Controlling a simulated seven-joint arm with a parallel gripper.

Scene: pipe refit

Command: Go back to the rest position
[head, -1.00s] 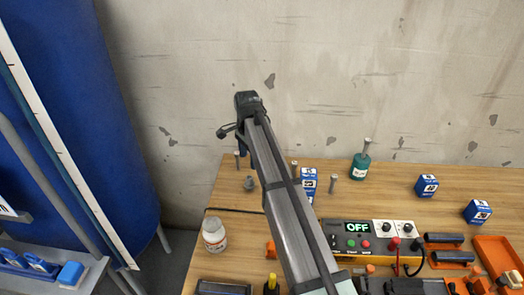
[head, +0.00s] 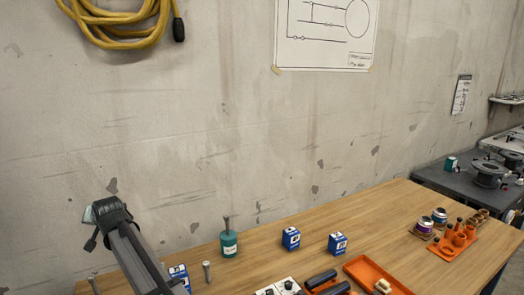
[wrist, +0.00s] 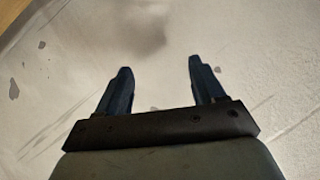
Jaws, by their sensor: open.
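My gripper (wrist: 157,85) shows in the wrist view with its two dark blue fingers apart and nothing between them. Behind the fingers is only the pale, stained wall. In the head view my arm rises from the bottom left in front of the wall, and its fingers are hidden there.
A grey side table (head: 455,178) stands beyond. The air above the table is clear.

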